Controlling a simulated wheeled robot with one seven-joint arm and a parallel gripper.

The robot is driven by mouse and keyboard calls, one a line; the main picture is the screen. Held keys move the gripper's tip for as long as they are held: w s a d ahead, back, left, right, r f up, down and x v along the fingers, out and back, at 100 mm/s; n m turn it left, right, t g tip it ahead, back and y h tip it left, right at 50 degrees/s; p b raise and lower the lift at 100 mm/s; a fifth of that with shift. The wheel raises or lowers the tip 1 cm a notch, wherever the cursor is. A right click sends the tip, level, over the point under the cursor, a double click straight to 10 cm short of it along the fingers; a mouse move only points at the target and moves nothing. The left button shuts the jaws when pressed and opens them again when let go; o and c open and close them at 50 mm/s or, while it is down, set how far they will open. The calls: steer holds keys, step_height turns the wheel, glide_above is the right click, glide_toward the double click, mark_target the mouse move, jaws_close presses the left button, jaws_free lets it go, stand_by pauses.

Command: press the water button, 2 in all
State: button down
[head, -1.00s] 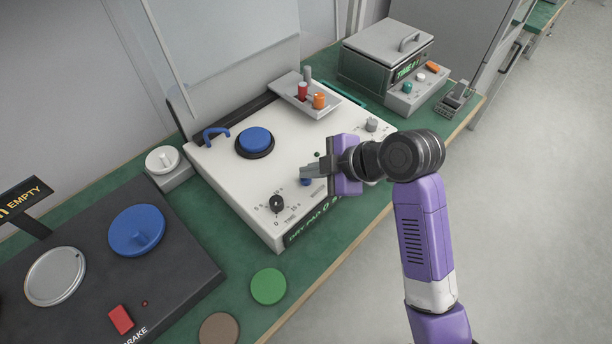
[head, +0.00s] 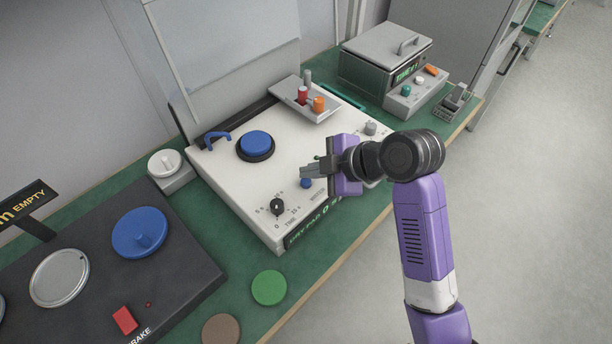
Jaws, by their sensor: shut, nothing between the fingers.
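The white machine (head: 230,188) stands on the green bench. A small blue button (head: 305,183) is on its front part, beside a printed label too small to read surely; it looks like the water button. My gripper (head: 306,171) is shut and empty, with its fingertips just above and behind the blue button in the picture. Whether the fingertips touch the button cannot be told. A display (head: 312,229) on the machine's front edge reads something like "DRY PAD 0".
A black dial (head: 277,206) sits left of the button and a grey knob (head: 370,128) at the right. A large blue pad (head: 256,144) is behind. A tray (head: 323,110) holds red, orange and grey pieces. A dark machine (head: 90,258) stands at left.

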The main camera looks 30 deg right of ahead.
mark_target(311, 183)
steer(key=shift+r, duration=0.1)
step_height(311, 183, up, 5)
steer(key=p, duration=0.4)
steer(key=shift+r, duration=0.1)
stand_by(0.3)
stand_by(2.4)
